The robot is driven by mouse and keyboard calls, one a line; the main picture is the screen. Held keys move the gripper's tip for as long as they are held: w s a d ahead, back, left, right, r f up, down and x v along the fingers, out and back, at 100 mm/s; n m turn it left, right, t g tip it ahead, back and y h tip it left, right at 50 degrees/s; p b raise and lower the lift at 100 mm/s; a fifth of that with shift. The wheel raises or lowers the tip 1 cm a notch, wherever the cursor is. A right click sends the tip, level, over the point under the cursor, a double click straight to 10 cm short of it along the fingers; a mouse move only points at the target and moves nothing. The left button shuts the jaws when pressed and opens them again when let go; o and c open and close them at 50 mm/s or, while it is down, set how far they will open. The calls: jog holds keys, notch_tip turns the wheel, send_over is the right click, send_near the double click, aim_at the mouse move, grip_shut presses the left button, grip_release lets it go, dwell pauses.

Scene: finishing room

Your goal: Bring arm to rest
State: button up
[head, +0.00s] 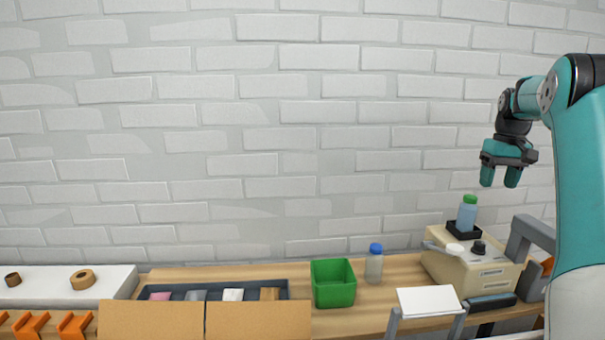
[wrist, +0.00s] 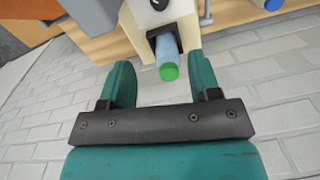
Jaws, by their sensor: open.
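My gripper (head: 500,178) is teal and hangs in the air at the right of the head view, in front of the white brick wall. Its two fingers point down and are apart, with nothing between them. Below it, a blue bottle with a green cap (head: 467,215) stands upright in a black holder on a beige machine (head: 470,268). In the wrist view, my gripper (wrist: 165,85) shows both fingers spread. The green-capped bottle (wrist: 168,62) appears beyond the gap between them, apart from the fingers.
A green bin (head: 333,284) and a blue-capped bottle (head: 374,264) stand on the wooden bench. A dark tray (head: 180,288) with several items is left of them, behind open cardboard flaps (head: 257,320). A white panel (head: 428,301) stands in front of the machine. The air left of my gripper is clear.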

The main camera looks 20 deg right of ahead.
jog(key=w+a+r+n, duration=0.1)
jog(key=w+a+n, duration=0.15)
jog(key=a, duration=0.65)
jog(key=w+a+r+n, duration=0.1)
jog(key=w+a, duration=0.2)
jog(key=a, duration=0.6)
jog(key=s+a+n+t+y, duration=0.1)
jog(key=s+a+n, duration=0.1)
jog(key=a, duration=0.8)
jog(key=s+a+n, duration=0.2)
jog(key=a, duration=0.8)
jog(key=s+a+f+n+y, duration=0.1)
jog(key=s+a+f+n, duration=0.1)
jog(key=s+a, duration=0.7)
jog(key=s+a+f+n+g+y, duration=0.1)
jog(key=s+a+f+n, duration=0.1)
jog(key=s+a, duration=0.6)
jog(key=s, duration=0.4)
jog(key=shift+a+f+n+y, duration=0.2)
jog(key=shift+a+n+y, duration=0.15)
jog(key=shift+y, duration=0.05)
